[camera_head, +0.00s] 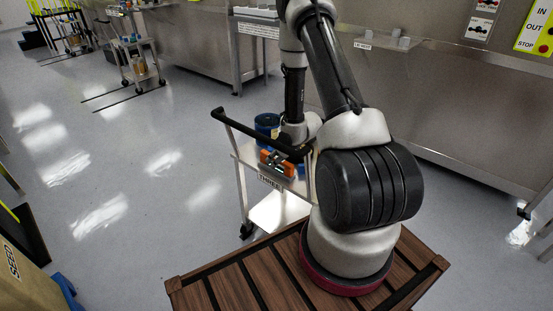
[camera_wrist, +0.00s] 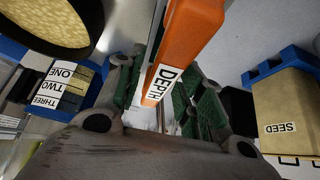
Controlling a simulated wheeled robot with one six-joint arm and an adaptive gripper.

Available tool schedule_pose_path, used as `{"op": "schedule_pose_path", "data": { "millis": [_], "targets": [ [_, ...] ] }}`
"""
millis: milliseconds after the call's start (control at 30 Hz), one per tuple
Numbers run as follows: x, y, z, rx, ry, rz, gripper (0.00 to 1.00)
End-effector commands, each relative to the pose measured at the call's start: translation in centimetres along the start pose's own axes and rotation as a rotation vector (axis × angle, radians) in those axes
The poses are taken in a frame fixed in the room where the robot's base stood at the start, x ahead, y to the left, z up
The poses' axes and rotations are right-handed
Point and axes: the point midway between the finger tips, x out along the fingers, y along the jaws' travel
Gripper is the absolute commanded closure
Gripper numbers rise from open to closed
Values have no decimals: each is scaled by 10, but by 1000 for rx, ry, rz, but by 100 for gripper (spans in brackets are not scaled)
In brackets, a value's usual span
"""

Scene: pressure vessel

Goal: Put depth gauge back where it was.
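The depth gauge is an orange block with a white "DEPTH" label. In the wrist view the depth gauge (camera_wrist: 190,35) stands between the green-padded fingers of my gripper (camera_wrist: 168,100), which is shut on it. In the head view the orange ends of the depth gauge (camera_head: 287,169) show on both sides of my gripper (camera_head: 276,162), by the black handle of a small cart (camera_head: 249,152) labelled "THREE". The gauge appears to be held up at the height of the cart's top; I cannot tell whether it touches the cart. The gauge's lower end is partly hidden by the fingers.
A blue container (camera_head: 267,122) stands on the cart, beside my arm. A steel bench (camera_head: 450,125) with a shelf runs along the right. A "SEED" box (camera_wrist: 285,105) shows in the wrist view, with "ONE", "TWO", "THREE" labels (camera_wrist: 52,88) at left. Open floor lies left of the cart.

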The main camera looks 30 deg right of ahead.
Motion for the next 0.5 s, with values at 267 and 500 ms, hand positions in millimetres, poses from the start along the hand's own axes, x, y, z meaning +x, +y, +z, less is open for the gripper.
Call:
{"op": "schedule_pose_path", "data": {
  "millis": [267,500],
  "targets": [
    [0,0,0,0,0,0,58],
    [-28,1,-2,0,2,2,58]
  ]
}}
